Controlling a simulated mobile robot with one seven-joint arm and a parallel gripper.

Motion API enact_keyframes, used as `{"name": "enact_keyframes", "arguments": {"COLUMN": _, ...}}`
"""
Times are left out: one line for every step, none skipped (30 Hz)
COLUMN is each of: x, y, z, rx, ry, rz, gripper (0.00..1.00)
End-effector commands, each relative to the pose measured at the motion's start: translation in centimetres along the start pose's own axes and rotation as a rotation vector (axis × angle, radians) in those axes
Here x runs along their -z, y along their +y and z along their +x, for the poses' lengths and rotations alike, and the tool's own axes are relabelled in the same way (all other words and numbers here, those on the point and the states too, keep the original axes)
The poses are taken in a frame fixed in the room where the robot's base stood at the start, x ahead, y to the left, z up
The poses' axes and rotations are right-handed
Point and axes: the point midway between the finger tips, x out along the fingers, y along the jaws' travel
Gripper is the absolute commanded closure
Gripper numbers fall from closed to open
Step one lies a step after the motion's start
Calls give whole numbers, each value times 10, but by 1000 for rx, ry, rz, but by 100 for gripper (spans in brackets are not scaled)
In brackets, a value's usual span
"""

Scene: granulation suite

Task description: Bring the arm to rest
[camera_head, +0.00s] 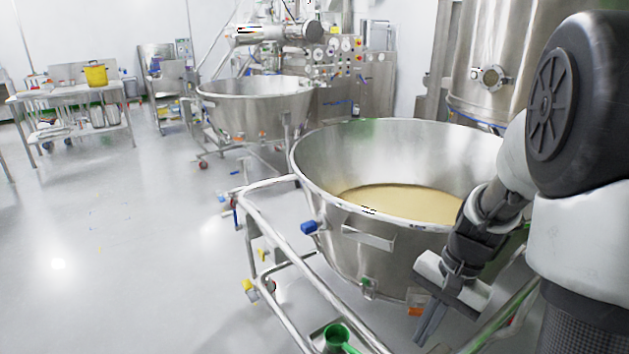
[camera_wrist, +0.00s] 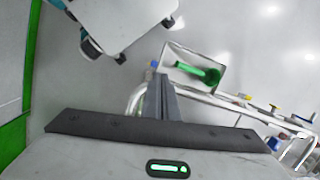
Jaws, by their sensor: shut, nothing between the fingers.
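My gripper (camera_head: 430,318) is in front of the near steel bowl (camera_head: 430,150), outside its rim and low on its right side. It points down, its fingers together with nothing between them. The bowl holds a pale tan powder (camera_head: 410,203). In the wrist view the shut fingers of my gripper (camera_wrist: 160,92) show in the middle, beside a green scoop (camera_wrist: 205,74) on a small tray. The green scoop also shows in the head view (camera_head: 340,336), left of my gripper.
The bowl sits in a tubular steel frame (camera_head: 290,250) with rails close to my gripper. A second steel bowl (camera_head: 255,108) stands behind. The floor at left is clear.

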Motion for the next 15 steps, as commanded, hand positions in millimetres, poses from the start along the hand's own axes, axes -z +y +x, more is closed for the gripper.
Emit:
{"name": "enact_keyframes", "arguments": {"x": -12, "y": -7, "z": -30, "rx": 11, "ry": 32, "rz": -50, "gripper": 100}}
{"name": "enact_keyframes", "arguments": {"x": -18, "y": -11, "z": -43, "rx": 16, "ry": 51, "rz": -80, "gripper": 100}}
{"name": "enact_keyframes", "arguments": {"x": -28, "y": -14, "z": -62, "rx": 21, "ry": 77, "rz": -124, "gripper": 100}}
{"name": "enact_keyframes", "arguments": {"x": -35, "y": -17, "z": -76, "rx": 25, "ry": 99, "rz": -159, "gripper": 100}}
{"name": "enact_keyframes", "arguments": {"x": -44, "y": -20, "z": -92, "rx": 29, "ry": 123, "rz": -197, "gripper": 100}}
{"name": "enact_keyframes", "arguments": {"x": -56, "y": -23, "z": -113, "rx": 34, "ry": 159, "rz": -251, "gripper": 100}}
{"name": "enact_keyframes", "arguments": {"x": -66, "y": -24, "z": -129, "rx": 37, "ry": 186, "rz": -292, "gripper": 100}}
{"name": "enact_keyframes", "arguments": {"x": -76, "y": -26, "z": -144, "rx": 38, "ry": 216, "rz": -337, "gripper": 100}}
{"name": "enact_keyframes", "arguments": {"x": -88, "y": -27, "z": -164, "rx": 40, "ry": 256, "rz": -391, "gripper": 100}}
{"name": "enact_keyframes", "arguments": {"x": -98, "y": -27, "z": -178, "rx": 39, "ry": 285, "rz": -433, "gripper": 100}}
{"name": "enact_keyframes", "arguments": {"x": -108, "y": -27, "z": -191, "rx": 39, "ry": 316, "rz": -474, "gripper": 100}}
{"name": "enact_keyframes", "arguments": {"x": -119, "y": -26, "z": -207, "rx": 37, "ry": 356, "rz": -525, "gripper": 100}}
{"name": "enact_keyframes", "arguments": {"x": -128, "y": -25, "z": -218, "rx": 35, "ry": 386, "rz": -562, "gripper": 100}}
{"name": "enact_keyframes", "arguments": {"x": -135, "y": -24, "z": -228, "rx": 33, "ry": 414, "rz": -596, "gripper": 100}}
{"name": "enact_keyframes", "arguments": {"x": -145, "y": -23, "z": -240, "rx": 29, "ry": 449, "rz": -638, "gripper": 100}}
